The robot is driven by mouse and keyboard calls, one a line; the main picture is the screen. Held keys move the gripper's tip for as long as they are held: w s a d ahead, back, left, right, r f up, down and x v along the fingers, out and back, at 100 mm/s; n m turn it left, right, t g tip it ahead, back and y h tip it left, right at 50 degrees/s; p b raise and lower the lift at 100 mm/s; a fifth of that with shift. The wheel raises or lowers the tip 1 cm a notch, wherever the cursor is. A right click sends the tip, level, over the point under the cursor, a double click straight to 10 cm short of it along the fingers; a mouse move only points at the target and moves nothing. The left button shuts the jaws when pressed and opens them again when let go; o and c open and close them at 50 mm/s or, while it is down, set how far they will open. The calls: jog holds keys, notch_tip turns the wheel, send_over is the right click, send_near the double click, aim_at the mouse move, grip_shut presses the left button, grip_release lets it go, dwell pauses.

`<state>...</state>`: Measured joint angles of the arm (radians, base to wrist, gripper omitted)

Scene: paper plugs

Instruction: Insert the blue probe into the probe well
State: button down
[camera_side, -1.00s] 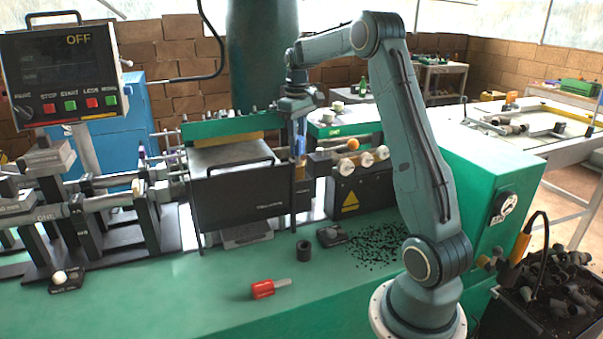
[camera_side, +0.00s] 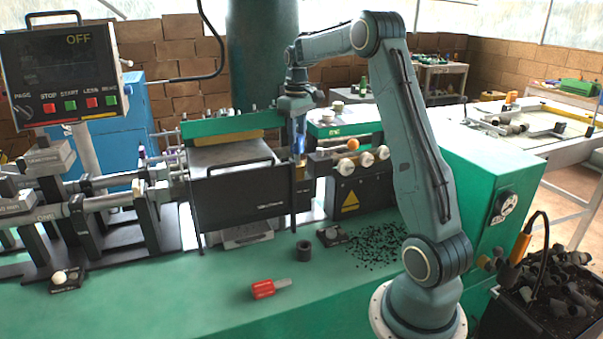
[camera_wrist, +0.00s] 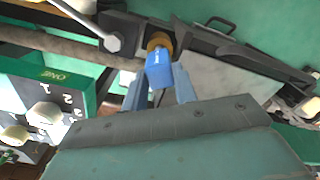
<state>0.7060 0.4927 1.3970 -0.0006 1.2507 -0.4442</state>
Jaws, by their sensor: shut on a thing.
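The blue probe (camera_wrist: 159,72) is a short blue block with small white lettering, held between the two fingers of my gripper (camera_wrist: 160,88). In the side view the probe (camera_side: 299,146) is small and roughly upright under my gripper (camera_side: 299,138). A brass-coloured round collar (camera_wrist: 158,41) is at the probe's far end, over the dark machine bracket. In the side view a brass part (camera_side: 300,172) shows directly below the probe, at the black upright. I take this as the probe well. I cannot tell how deep the probe's tip sits; the end is hidden.
The black machine guard (camera_side: 240,192) stands just left of the gripper. A knobbed control box (camera_side: 357,180) stands close on the right. A red-handled screwdriver (camera_side: 264,289), a black ring (camera_side: 303,251) and scattered black pellets (camera_side: 375,245) lie on the green bench.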

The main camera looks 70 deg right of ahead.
jog(key=shift+f, duration=0.45)
dwell(0.3)
jog(key=shift+r, duration=0.45)
dwell(0.3)
jog(key=c, duration=1)
grip_release()
jog(key=shift+r, duration=0.15)
jog(key=shift+r, duration=2.6)
jog(key=shift+a, duration=0.1)
